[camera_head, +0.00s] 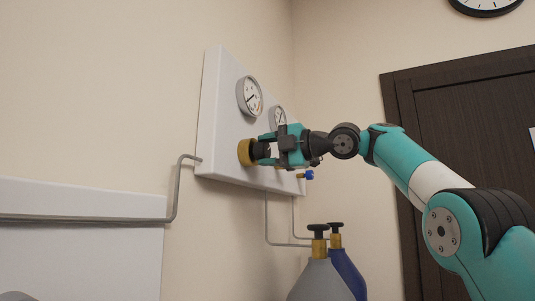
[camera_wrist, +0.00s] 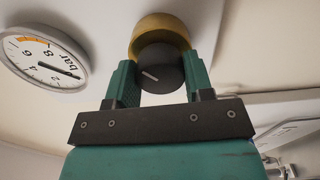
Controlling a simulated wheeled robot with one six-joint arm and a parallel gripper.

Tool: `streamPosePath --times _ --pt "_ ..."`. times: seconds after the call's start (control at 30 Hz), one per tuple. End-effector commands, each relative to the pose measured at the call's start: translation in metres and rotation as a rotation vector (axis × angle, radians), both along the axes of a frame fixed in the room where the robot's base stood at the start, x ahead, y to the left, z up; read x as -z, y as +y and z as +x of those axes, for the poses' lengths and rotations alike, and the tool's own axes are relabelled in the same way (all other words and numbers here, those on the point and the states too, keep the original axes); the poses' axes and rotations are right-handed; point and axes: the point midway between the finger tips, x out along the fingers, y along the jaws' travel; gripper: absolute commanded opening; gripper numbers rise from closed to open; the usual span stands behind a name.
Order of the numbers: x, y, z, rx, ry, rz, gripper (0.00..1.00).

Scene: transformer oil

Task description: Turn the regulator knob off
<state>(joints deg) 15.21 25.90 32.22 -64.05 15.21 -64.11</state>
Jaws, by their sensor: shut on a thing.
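The regulator knob (camera_wrist: 160,68) is a round dark knob with a light pointer line, set in a brass-yellow collar (camera_wrist: 158,32). In the head view the yellow collar (camera_head: 245,152) sits on the white wall panel (camera_head: 222,90), below the left gauge. My gripper (camera_wrist: 158,82) has a green finger on each side of the dark knob and is shut on it. In the head view my gripper (camera_head: 268,148) reaches the knob from the right and hides most of its dark part. The pointer line is tilted in the wrist view.
A gauge (camera_head: 250,97) marked in bar is close by the knob, and a second gauge (camera_head: 278,118) is partly behind my gripper. A blue valve handle (camera_head: 309,175) is at the panel's lower right. Grey (camera_head: 318,283) and blue (camera_head: 347,272) cylinders stand below. Thin pipes run along the wall.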

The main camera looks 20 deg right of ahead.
Motion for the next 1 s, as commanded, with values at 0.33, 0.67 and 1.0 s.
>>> streamPosePath --times 0.33,0.67,1.0 --pt "0.0008 -0.0001 0.0002 -0.001 -0.23 -0.232 0.24" --pt "0.0001 -0.0001 0.0002 0.0 -0.436 -0.437 0.24" --pt "0.0003 0.0001 0.0002 -0.001 -0.57 -0.573 0.24"
